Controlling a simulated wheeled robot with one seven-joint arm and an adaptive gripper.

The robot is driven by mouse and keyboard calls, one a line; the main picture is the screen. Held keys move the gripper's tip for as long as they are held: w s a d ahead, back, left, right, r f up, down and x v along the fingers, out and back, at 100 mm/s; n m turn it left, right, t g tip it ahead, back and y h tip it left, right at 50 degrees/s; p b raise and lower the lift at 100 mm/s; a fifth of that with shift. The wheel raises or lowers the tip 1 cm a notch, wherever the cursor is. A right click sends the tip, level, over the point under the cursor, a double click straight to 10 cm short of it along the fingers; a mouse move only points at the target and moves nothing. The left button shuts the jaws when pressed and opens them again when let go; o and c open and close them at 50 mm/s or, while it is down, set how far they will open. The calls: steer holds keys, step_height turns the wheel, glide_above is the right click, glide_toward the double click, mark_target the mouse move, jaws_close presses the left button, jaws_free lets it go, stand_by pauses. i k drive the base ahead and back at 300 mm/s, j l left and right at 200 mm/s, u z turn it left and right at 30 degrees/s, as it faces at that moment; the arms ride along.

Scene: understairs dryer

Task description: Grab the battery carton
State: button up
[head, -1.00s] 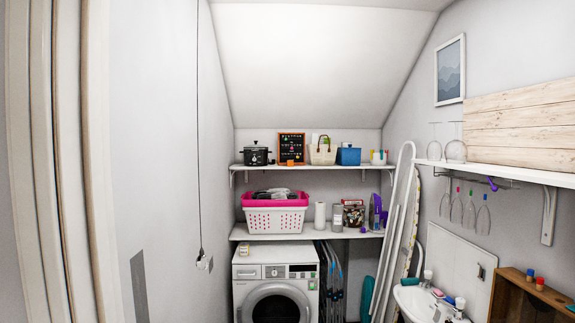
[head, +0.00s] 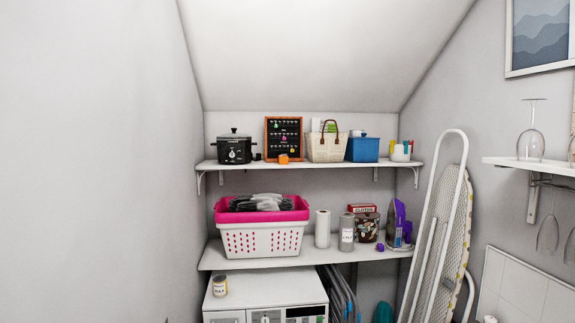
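I cannot surely tell which item is the battery carton. A small orange block (head: 283,158) sits on the upper shelf in front of a dark framed board (head: 284,137). A red box (head: 362,208) shows on the lower shelf, behind or above a patterned tin (head: 367,227). My gripper is not in view.
A pink-rimmed white laundry basket (head: 262,238) fills the left of the lower shelf (head: 340,253). The upper shelf (head: 310,165) overhangs it. A leaning ironing board (head: 448,240) and a side shelf with glasses (head: 545,165) bound the right. A bare wall stands left.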

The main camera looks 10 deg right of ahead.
mark_target(283, 159)
steer(key=i+j, duration=0.15)
steer(key=i, duration=0.75)
